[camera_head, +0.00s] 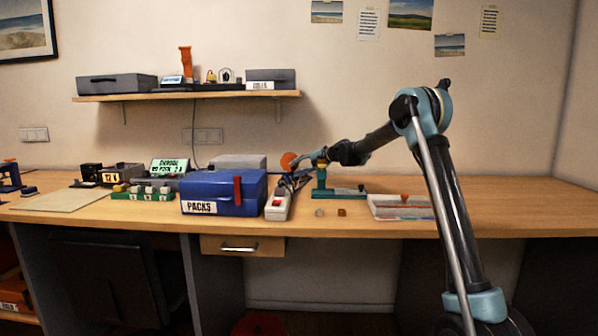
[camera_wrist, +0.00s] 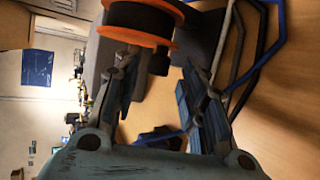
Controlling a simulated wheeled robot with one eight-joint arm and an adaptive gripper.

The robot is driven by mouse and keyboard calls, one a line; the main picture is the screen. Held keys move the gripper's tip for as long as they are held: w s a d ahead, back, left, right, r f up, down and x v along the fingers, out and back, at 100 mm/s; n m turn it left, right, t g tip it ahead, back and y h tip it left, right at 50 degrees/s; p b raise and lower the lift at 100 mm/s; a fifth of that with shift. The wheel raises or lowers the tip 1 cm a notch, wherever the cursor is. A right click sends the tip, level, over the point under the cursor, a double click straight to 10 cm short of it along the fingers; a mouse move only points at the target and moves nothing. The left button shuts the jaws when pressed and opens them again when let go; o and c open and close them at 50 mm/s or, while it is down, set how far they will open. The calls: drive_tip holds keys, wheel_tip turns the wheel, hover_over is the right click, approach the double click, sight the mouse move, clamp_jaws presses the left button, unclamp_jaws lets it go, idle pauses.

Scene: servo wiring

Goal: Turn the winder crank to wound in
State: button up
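The winder's orange-rimmed spool with a dark core shows in the wrist view (camera_wrist: 145,22), just beyond my fingertips. Its orange disc (camera_head: 289,161) also shows in the head view behind the power strip. A dark rounded piece (camera_wrist: 158,62) sits below the spool; I cannot tell whether it is the crank's knob. My gripper (camera_wrist: 160,90) is open, with a clear gap between its two fingers and nothing visibly held. In the head view my gripper (camera_head: 298,174) is low over the bench beside the orange disc. The crank's position is not clear.
A green base (camera_head: 350,194) and a flat tray (camera_head: 400,207) lie to the right. Blue and dark cables (camera_wrist: 262,55) run beside my right finger. The bench's right end is clear.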

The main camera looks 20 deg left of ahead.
wheel_tip(320, 180, up, 10)
idle(0.7)
